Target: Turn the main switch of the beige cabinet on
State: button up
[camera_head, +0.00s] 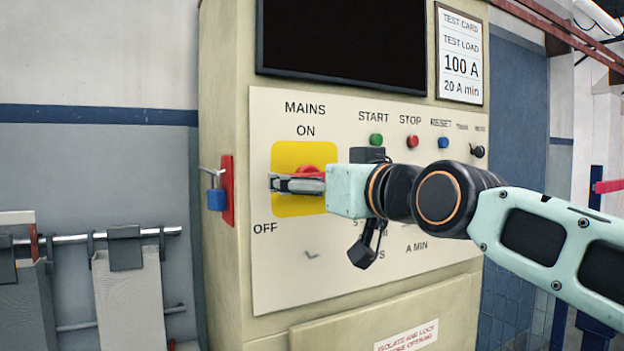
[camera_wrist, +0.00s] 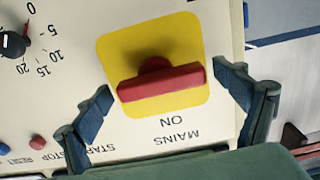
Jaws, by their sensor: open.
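The beige cabinet (camera_head: 225,130) carries a red main switch (camera_head: 310,169) on a yellow plate (camera_head: 290,151). ON is printed above the plate and OFF at its lower left. In the wrist view the switch's red handle (camera_wrist: 162,84) lies nearly parallel to the MAINS lettering, crosswise on the yellow plate (camera_wrist: 190,30). My gripper (camera_head: 285,184) is in front of the plate and hides part of the switch. In the wrist view my open gripper (camera_wrist: 163,83) has one finger off each end of the handle, with small gaps showing.
START (camera_head: 376,140), STOP (camera_head: 412,141) and RESET (camera_head: 443,142) buttons sit right of the switch. A blue padlock (camera_head: 216,199) hangs on a red bracket at the cabinet's left side. A rail (camera_head: 70,239) with grey plates stands at the left. A dark screen (camera_head: 340,40) is above.

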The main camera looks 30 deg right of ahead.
jog(key=shift+w, duration=0.25)
jog(key=c, duration=1.2)
jog(key=shift+o, duration=0.2)
